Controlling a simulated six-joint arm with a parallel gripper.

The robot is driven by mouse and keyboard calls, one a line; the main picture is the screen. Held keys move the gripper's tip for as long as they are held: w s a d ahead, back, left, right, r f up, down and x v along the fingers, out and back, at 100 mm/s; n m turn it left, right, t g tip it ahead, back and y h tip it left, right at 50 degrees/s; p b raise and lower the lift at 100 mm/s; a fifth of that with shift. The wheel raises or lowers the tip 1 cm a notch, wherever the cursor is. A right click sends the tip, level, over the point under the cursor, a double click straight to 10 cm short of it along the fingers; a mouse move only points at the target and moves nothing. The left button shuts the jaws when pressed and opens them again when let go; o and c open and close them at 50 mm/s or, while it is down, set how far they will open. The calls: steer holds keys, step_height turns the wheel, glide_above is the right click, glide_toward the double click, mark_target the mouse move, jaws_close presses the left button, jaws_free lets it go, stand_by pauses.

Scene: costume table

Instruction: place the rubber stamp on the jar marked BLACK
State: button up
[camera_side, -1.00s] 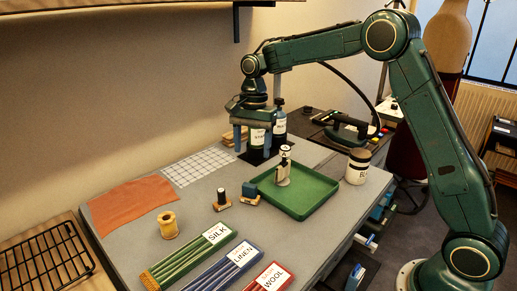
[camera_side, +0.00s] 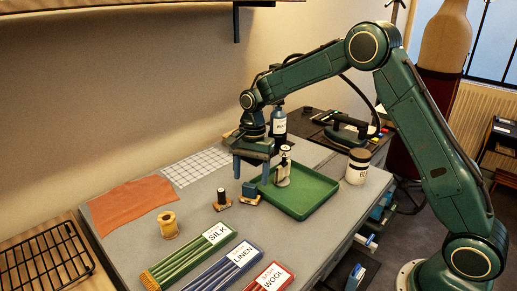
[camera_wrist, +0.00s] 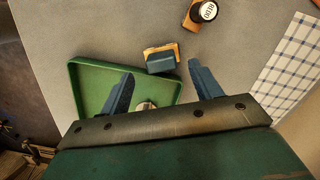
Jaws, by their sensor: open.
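My gripper (camera_side: 251,174) is open and empty, pointing down above the tray's left end. In the wrist view, a small blue block with a wooden part (camera_wrist: 161,60) lies between and just beyond the fingertips. It also shows below the gripper in the side view (camera_side: 249,199). A dark-knobbed piece on a wooden base (camera_side: 222,202), which looks like a rubber stamp, stands to its left. I cannot tell for sure which piece is the task's stamp. A cream jar with a dark lid (camera_side: 357,172) has lettering starting "BL"; it stands right of the tray.
A wooden spool (camera_side: 168,226) and boxes marked SILK (camera_side: 190,255), LINEN and WOOL lie in front. A bottle (camera_side: 279,125) stands behind the gripper.

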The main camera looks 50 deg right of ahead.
mark_target(250, 184)
steer(key=shift+a+f, duration=0.15)
steer(key=shift+f, duration=1)
steer(key=shift+a+f, duration=0.15)
steer(key=shift+f, duration=1)
steer(key=shift+c, duration=0.4)
steer(key=c, duration=1.1)
steer(key=shift+o, duration=0.2)
steer(key=shift+r, duration=0.1)
step_height(250, 184, up, 20)
